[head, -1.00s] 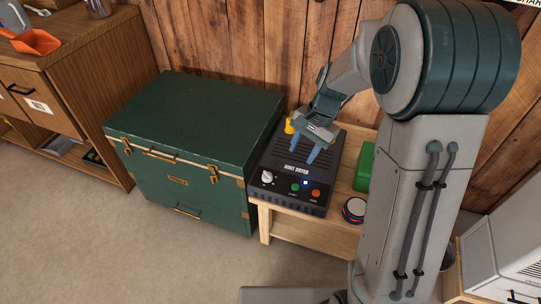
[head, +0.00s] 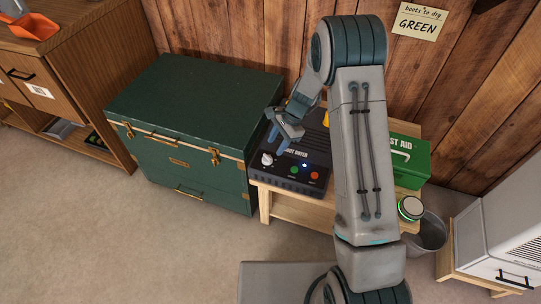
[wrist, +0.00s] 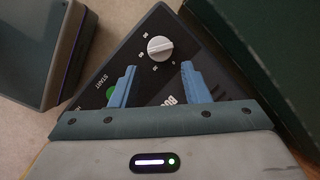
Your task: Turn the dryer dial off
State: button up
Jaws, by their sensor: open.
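The boot dryer (head: 262,183) is a dark box on a low wooden bench. My gripper (head: 276,143) is open and empty above the panel, near the dial. In the wrist view the dial (wrist: 160,48) lies just beyond the two blue fingertips (wrist: 158,68), roughly centred between them, with no visible contact. Its small scale marks are too blurred to tell the setting.
A green trunk (head: 190,110) stands close on the dryer's left. A wooden wall is behind. Carpet in front is open.

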aim_at(269, 158)
jog(key=x, duration=0.6)
jog(key=shift+b, duration=0.4)
jog(key=c, duration=0.7)
